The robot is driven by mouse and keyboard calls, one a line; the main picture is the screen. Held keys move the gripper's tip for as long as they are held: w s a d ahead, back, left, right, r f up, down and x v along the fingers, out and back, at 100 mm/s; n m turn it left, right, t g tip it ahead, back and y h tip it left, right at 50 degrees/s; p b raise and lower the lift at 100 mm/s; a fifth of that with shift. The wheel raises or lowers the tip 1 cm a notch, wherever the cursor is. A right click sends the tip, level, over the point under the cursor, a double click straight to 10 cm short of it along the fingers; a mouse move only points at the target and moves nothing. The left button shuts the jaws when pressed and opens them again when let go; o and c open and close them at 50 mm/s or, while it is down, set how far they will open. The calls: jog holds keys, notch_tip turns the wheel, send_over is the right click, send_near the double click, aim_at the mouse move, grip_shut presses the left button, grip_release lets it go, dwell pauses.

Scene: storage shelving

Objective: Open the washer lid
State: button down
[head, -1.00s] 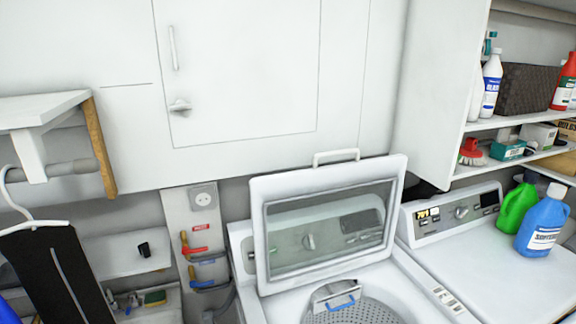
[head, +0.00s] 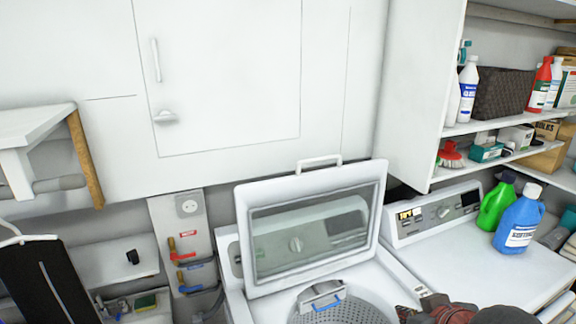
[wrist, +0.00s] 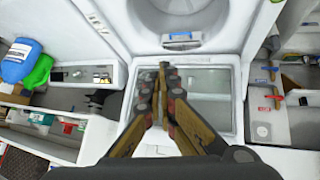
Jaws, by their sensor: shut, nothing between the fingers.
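The washer lid (head: 262,190) stands raised, tilted back against the wall behind the washer, with its glass window facing out and a white handle (head: 318,162) on its top edge. The washer (head: 228,300) tub opening shows below it, with a grey perforated drum (head: 350,312) and a blue-marked dispenser. In the wrist view the lid's window (wrist: 208,88) lies behind the fingers. My gripper (wrist: 163,66) is shut and empty in front of the lid; I cannot tell the gap to it. Part of my arm shows at the bottom right of the head view.
A dryer (head: 480,265) stands to the right with a green bottle (head: 494,205) and a blue bottle (head: 519,220) on top. Shelves (head: 500,122) above hold bottles and boxes. A closed wall cabinet (head: 225,80) hangs over the lid. Water taps (head: 182,255) are at left.

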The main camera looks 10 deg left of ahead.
jog(key=w+a+r+n+t+y+p, duration=0.2)
jog(key=w+a+r+n+p, duration=0.4)
jog(key=w+a, duration=0.55)
jog(key=n+t+y+p, duration=0.2)
jog(key=n+t+p, duration=0.5)
jog(key=n, duration=0.3)
send_near(289, 177)
jog(key=a, duration=0.1)
jog(key=w+a+r, duration=0.1)
jog(key=a+r, duration=0.1)
jog(key=shift+w+a+r, duration=0.2)
jog(key=shift+a+r, duration=0.05)
jog(key=shift+a, duration=0.1)
jog(key=shift+a+h, duration=0.25)
jog(key=shift+h, duration=0.05)
jog(key=shift+w+d+p, duration=0.2)
jog(key=shift+w+p, duration=0.3)
jog(key=shift+w, duration=1.55)
jog(key=shift+w+d+p, duration=0.15)
jog(key=shift+w+p, duration=0.3)
jog(key=shift+w, duration=1.6)
jog(key=shift+s+d+f, duration=0.1)
jog(key=shift+f, duration=0.05)
